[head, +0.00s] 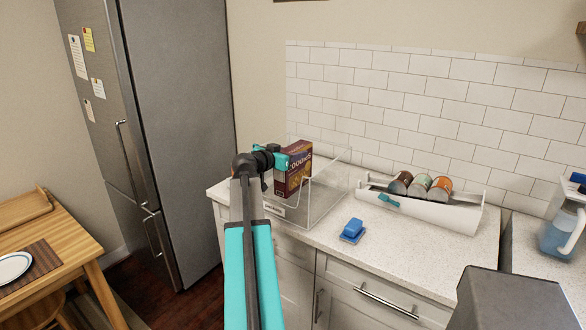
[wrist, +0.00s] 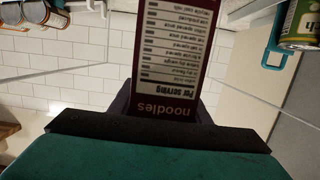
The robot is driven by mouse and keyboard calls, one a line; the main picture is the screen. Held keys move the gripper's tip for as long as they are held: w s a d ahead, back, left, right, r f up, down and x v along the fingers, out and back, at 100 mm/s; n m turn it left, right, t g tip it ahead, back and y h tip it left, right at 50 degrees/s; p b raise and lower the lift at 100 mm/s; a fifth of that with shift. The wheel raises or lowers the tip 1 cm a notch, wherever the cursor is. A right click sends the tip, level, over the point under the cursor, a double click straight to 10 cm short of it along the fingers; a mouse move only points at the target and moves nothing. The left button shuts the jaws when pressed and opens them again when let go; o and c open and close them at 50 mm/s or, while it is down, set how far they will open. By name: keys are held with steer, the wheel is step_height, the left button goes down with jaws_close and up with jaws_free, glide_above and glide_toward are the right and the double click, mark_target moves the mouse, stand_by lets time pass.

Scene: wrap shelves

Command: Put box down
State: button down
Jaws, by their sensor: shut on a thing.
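My gripper (head: 281,160) is shut on a dark red and brown noodles box (head: 296,170). The box is upright, at the left part of a clear open bin (head: 325,205) on the counter. The bin's front has a white label that seems to read "packets". The bin's rim crosses in front of the box's lower part; I cannot tell whether the box touches the bin's floor. In the wrist view the noodles box (wrist: 172,55) shows its printed side panel upside down, between the dark jaws (wrist: 165,105).
A white tray (head: 420,212) with several cans stands right of the bin. A blue sponge-like thing (head: 352,229) lies on the counter (head: 390,250) in front. A tiled wall (head: 430,95) is behind, a grey fridge (head: 180,120) left.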

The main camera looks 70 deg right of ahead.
steer(key=shift+f, duration=0.85)
steer(key=shift+f+p, duration=0.5)
steer(key=shift+f, duration=1.5)
steer(key=c, duration=1)
jaws_free()
steer(key=shift+w+a+r+b, duration=0.2)
steer(key=shift+a+b, duration=0.1)
steer(key=shift+a, duration=0.35)
steer(key=b+v, duration=0.3)
steer(key=v, duration=0.7)
steer(key=shift+w+a+r, duration=0.1)
steer(key=shift+a+r, duration=0.05)
steer(key=shift+a, duration=0.2)
